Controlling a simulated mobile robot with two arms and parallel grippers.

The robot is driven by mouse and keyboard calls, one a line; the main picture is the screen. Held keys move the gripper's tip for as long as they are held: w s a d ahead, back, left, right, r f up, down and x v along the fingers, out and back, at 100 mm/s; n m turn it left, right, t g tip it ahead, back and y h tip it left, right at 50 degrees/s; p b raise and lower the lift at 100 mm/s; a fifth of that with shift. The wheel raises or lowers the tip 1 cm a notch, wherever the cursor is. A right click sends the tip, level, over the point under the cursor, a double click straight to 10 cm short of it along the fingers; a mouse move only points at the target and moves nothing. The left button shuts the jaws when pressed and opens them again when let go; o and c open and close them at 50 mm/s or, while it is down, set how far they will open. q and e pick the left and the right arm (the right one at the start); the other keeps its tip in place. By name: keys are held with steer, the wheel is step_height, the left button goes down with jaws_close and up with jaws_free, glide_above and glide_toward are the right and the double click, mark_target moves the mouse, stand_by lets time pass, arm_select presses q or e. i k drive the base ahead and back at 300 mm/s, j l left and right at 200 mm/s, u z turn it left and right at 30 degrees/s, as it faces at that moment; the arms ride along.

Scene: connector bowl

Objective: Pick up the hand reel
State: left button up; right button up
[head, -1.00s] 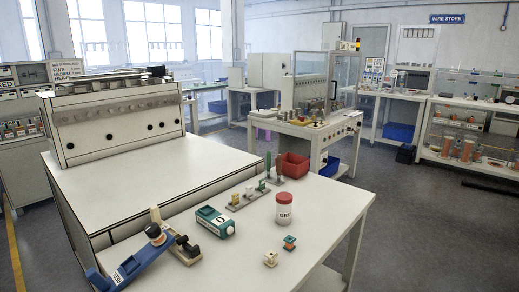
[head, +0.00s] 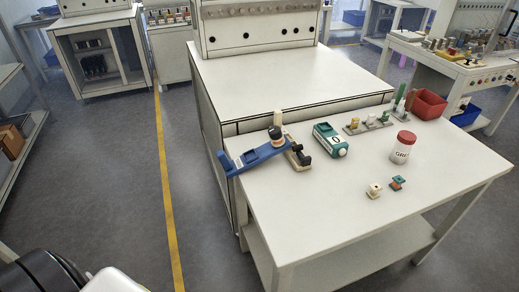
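On the white table (head: 345,205), near its left corner, lies a long blue piece (head: 245,158) with a white label; its left end sticks out past the table edge. At its right end is a black round part (head: 275,133) with a pale post behind it. Beside it sits a cream base with a black knob or crank (head: 299,157). I cannot tell for sure which of these parts make up the hand reel. Neither of my grippers shows; only black and white parts that look like mine are at the bottom left.
Right of these lie a green-and-white device (head: 330,140), a rack with small parts (head: 369,123), a red bin (head: 429,104), a red-lidded jar (head: 403,147) and two small spools (head: 375,190) (head: 397,183). The table's front is bare. Open floor with a yellow line (head: 168,200) lies left.

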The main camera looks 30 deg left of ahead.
mark_target(249, 159)
steer(key=u, duration=0.35)
steer(key=i+l+u, duration=0.2)
steer(key=u, duration=0.2)
steer(key=i+l+u, duration=0.1)
steer(key=l+u, duration=0.15)
steer(key=u, duration=0.2)
steer(key=i+l+u, duration=0.1)
steer(key=l+u, duration=0.3)
steer(key=l, duration=0.25)
steer(key=i+l, duration=0.15)
steer(key=l, duration=0.05)
